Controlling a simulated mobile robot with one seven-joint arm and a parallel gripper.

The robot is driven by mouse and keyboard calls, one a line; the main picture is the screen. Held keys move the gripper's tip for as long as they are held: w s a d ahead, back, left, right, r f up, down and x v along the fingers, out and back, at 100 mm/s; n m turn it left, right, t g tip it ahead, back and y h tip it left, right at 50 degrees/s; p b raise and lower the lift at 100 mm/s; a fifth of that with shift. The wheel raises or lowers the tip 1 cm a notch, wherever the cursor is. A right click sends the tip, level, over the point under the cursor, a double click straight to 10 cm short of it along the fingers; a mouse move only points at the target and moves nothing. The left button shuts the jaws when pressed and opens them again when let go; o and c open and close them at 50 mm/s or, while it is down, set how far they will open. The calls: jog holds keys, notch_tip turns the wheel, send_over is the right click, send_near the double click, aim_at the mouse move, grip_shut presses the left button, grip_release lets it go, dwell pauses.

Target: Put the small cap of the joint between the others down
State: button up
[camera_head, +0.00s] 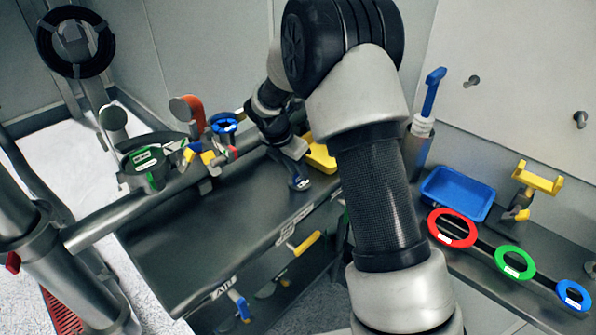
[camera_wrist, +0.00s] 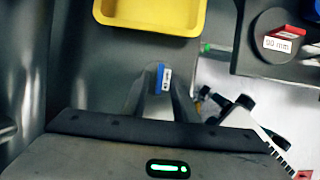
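My gripper (camera_head: 294,160) hangs over the dark bench (camera_head: 190,240), to the left of my forearm. In the wrist view my gripper (camera_wrist: 164,98) has its fingers close together on a small dark cap with a blue and white label (camera_wrist: 160,78). This small cap also shows below the fingers in the head view (camera_head: 300,184). It seems to be held clear of the bench, but the height is hard to tell. The pipe joint with a blue ring (camera_head: 223,122) and yellow-red clamp parts (camera_head: 207,155) is at the back left. A green-labelled dark part (camera_head: 145,168) is left of it.
A yellow tray (camera_wrist: 152,12) lies ahead of the gripper; my arm partly hides it in the head view. A dark cap labelled 90 mm (camera_wrist: 272,42) is at the right. A blue tray (camera_head: 458,193) and red, green and blue rings (camera_head: 514,262) are on the right bench.

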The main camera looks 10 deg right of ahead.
jog(key=s+r+m+p, duration=0.1)
jog(key=s+r+m, duration=0.3)
jog(key=r, duration=0.5)
jog(key=s+r+m, duration=0.2)
jog(key=s+r, duration=0.3)
jog(key=r, duration=0.4)
jog(key=s+r+m+t+y, duration=0.1)
jog(key=s+r+m+y, duration=0.1)
jog(key=s+m, duration=0.9)
jog(key=s+r+m+t+y, duration=0.1)
jog(key=s+r+m+y, duration=0.1)
jog(key=s+m, duration=0.85)
jog(key=shift+s+d+r+n+g+p, duration=0.15)
jog(key=shift+s+r+n+p, duration=0.25)
jog(key=shift+r+p, duration=0.6)
jog(key=shift+s+d+r+n+g+p, duration=0.1)
jog(key=shift+s+r+n+p, duration=0.4)
jog(key=shift+p, duration=0.75)
jog(key=shift+s+d+r+n+g+p, duration=0.15)
jog(key=shift+s+r+n+p, duration=0.15)
jog(key=shift+r+p, duration=0.75)
